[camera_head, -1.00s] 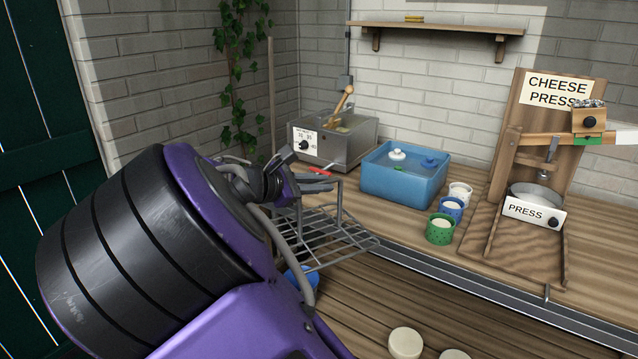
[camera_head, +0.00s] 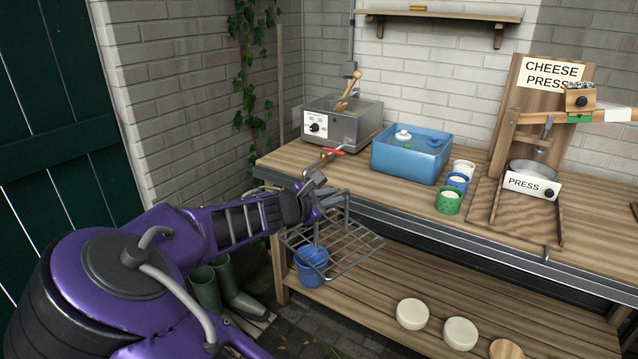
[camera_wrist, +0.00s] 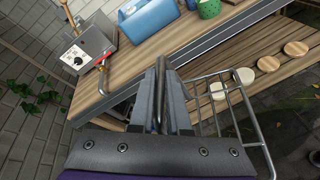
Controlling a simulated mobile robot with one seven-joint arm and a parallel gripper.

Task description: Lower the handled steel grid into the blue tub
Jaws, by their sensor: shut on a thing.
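The handled steel grid (camera_head: 348,249) is a grey wire rack, held out in front of the bench's front edge and above the lower shelf. My gripper (camera_head: 310,192) is shut on its handle; the grid hangs slightly tilted to the right of the fingers. In the wrist view the closed fingers (camera_wrist: 161,75) point at the bench, and the grid (camera_wrist: 232,112) shows at the right. The blue tub (camera_head: 410,155) stands on the bench, behind and right of my gripper, apart from the grid. It holds liquid with a white and a blue lidded float. It also shows in the wrist view (camera_wrist: 148,24).
A steel vat (camera_head: 345,122) with a red-handled tap stands left of the tub. Several small cups (camera_head: 449,200) stand right of it, then the cheese press (camera_head: 525,150). A wall shelf is above.

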